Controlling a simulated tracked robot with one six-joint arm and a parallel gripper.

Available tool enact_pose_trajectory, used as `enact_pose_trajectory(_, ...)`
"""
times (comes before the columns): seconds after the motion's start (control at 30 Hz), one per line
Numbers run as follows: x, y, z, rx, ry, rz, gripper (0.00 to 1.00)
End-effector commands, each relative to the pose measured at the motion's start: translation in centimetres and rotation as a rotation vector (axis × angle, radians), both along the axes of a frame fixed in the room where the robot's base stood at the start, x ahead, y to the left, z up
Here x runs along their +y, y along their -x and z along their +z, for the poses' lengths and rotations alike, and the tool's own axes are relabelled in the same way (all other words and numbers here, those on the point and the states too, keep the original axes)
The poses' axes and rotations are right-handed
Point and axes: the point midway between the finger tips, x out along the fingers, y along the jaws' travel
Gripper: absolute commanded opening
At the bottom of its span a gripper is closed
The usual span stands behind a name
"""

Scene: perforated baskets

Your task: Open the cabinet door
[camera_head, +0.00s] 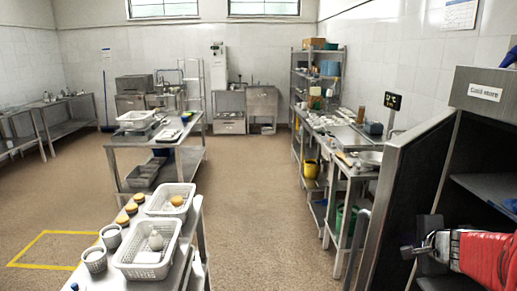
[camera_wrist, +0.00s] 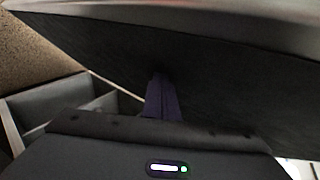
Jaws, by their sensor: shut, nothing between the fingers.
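The cabinet (camera_head: 490,85), labelled "Cold store", stands at the right edge of the head view. Its dark door (camera_head: 412,165) stands swung open at the left of the opening, and shelves show inside. A vertical bar handle (camera_head: 361,245) is on the door's outer side. My gripper (camera_head: 407,252) is at the low part of the door, on its inner side. In the wrist view the shut fingers (camera_wrist: 162,98) point at the dark door panel (camera_wrist: 235,85), close to it. I cannot tell whether they touch it. Nothing shows between them.
A steel counter (camera_head: 350,165) with trays and dishes runs beyond the door. A steel table (camera_head: 196,225) with white perforated baskets (camera_head: 148,248) and cups stands at lower left. The brown floor between them is clear. Blue items (camera_head: 495,188) lie on a cabinet shelf.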

Motion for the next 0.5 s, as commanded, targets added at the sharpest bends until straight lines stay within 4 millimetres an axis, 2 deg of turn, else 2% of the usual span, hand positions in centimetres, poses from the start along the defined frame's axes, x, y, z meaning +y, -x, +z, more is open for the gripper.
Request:
enact_pose_trajectory(0.13,0.92,-0.74,0.03,0.000,0.000,0.002,0.00)
enact_pose_trajectory(0.5,1.04,-0.89,0.00,0.000,0.000,0.000,0.00)
